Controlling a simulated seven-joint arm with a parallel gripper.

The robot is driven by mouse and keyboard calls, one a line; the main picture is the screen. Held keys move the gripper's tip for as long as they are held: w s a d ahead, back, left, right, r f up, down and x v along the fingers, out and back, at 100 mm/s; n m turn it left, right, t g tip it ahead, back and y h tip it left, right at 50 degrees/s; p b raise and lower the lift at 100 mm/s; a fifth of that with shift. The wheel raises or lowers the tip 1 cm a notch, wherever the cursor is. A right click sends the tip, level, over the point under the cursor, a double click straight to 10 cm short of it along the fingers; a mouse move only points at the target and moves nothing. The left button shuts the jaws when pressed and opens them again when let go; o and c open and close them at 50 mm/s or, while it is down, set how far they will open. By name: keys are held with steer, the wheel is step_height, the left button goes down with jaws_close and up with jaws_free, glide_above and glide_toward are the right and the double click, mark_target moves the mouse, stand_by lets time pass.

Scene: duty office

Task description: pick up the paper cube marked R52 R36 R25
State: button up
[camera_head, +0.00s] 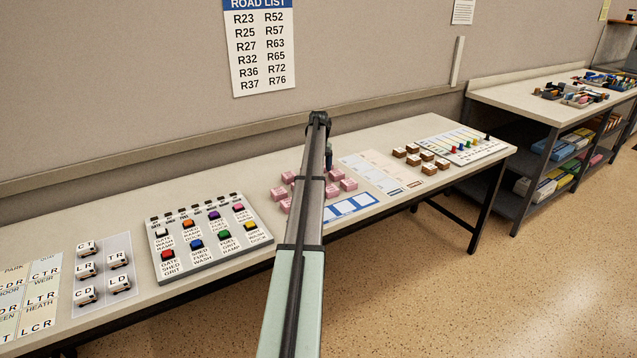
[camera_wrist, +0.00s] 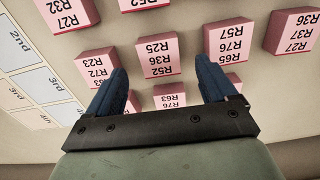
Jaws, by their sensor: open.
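Several pink paper cubes (camera_head: 348,184) lie on the long table in the head view, partly hidden behind my arm, their marks too small to read. In the wrist view the prints appear upside down. The cube marked R52 R36 R25 (camera_wrist: 158,56) is at upper middle, in the gap between my two blue fingers. My gripper (camera_wrist: 161,66) is open, with one finger on each side of that cube's line. The cube looks free of both fingers; I cannot tell how high the fingers are above it. In the head view the gripper (camera_head: 329,158) is mostly hidden by my arm.
In the wrist view, neighbouring cubes stand close: R72 R23 (camera_wrist: 97,66) at left, R65 R76 R57 (camera_wrist: 229,43) at right, R76 R63 (camera_wrist: 169,97) nearer my gripper. In the head view a button panel (camera_head: 208,240) stands left.

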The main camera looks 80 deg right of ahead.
steer(key=shift+f, duration=1.95)
steer(key=shift+c, duration=0.5)
steer(key=c, duration=1)
